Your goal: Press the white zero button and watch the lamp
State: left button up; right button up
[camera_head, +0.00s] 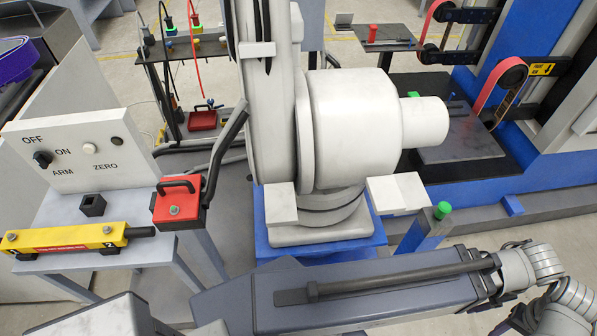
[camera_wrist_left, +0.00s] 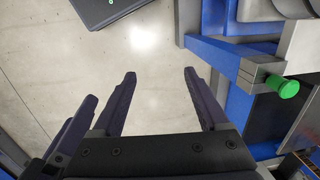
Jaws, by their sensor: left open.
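The white zero button (camera_head: 89,148) sits on the upright white panel (camera_head: 60,172) at the left of the head view, above the word ZERO. A small round dull grey lamp (camera_head: 117,141) is right of the button and looks unlit. A black knob (camera_head: 43,159) sits left of the button, by the labels OFF, ON and ARM. My left gripper (camera_wrist_left: 160,74) is open and empty over bare floor in the left wrist view. In the head view my arm crosses the bottom to the lower right, far from the panel. The button is outside the wrist view. My right gripper is not seen.
Below the panel, a yellow bar (camera_head: 65,238), a black socket block (camera_head: 92,205) and a red block with a handle (camera_head: 178,203) rest on a grey stand. A large white machine (camera_head: 350,128) fills the middle. A green knob (camera_wrist_left: 283,87) tops a blue post near my left gripper.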

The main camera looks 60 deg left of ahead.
aim_at(88, 148)
jog(key=k, duration=0.95)
jog(key=k+u, duration=0.35)
jog(key=u, duration=3.45)
jog(key=k+l, duration=0.2)
jog(key=l, duration=0.2)
jog(key=k+l, duration=0.25)
jog(key=l, duration=0.15)
jog(key=k+l, duration=0.2)
jog(key=l, duration=0.8)
jog(key=i, duration=0.15)
